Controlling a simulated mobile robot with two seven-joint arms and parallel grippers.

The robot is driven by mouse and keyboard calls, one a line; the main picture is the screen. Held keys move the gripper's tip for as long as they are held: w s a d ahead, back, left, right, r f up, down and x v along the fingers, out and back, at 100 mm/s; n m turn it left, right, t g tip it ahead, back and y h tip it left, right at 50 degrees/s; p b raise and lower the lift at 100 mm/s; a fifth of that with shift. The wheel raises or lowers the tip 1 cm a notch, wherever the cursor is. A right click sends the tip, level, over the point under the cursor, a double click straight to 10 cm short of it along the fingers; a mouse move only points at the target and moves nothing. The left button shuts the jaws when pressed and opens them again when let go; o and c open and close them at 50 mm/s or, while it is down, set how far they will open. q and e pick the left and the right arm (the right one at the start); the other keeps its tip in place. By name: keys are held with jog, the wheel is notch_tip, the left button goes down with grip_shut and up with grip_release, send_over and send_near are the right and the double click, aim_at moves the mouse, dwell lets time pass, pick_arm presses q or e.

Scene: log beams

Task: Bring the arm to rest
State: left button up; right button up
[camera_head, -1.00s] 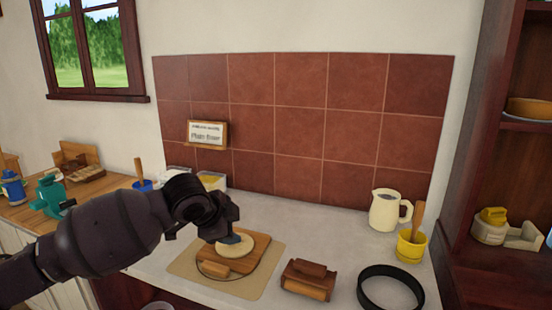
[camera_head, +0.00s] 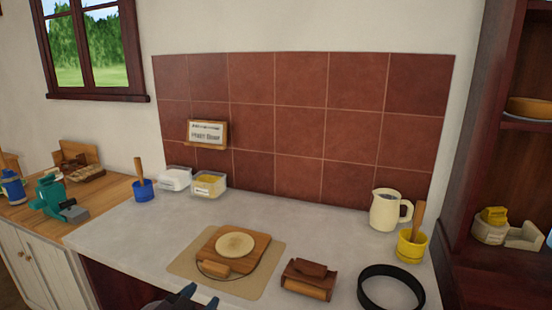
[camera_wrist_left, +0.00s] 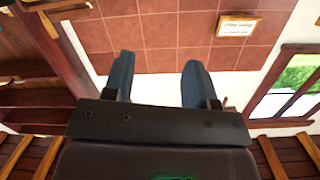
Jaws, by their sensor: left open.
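My left gripper (camera_head: 198,295) shows only at the bottom edge of the head view, in front of the counter. Its two blue-grey fingers are apart and nothing is between them. In the left wrist view the gripper (camera_wrist_left: 158,80) is also open and empty, with the tiled wall beyond it. The rest of my left arm is out of the head view. My right gripper is in neither view.
A wooden board (camera_head: 262,246) with a pale round disc (camera_head: 235,244) lies on a tan mat (camera_head: 187,273) on the counter. Clear counter lies behind the board.

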pick_arm(q)
jog(key=s+a+f+n+g+y, duration=0.2)
jog(key=s+a+f, duration=0.3)
jog(key=s+f, duration=0.5)
jog(key=s+a+f+n+g+y, duration=0.2)
jog(key=s+a+f+n+y, duration=0.2)
jog(key=s+f, duration=0.6)
jog(key=s+a, duration=0.2)
jog(key=s, duration=0.3)
jog(key=shift+s, duration=0.35)
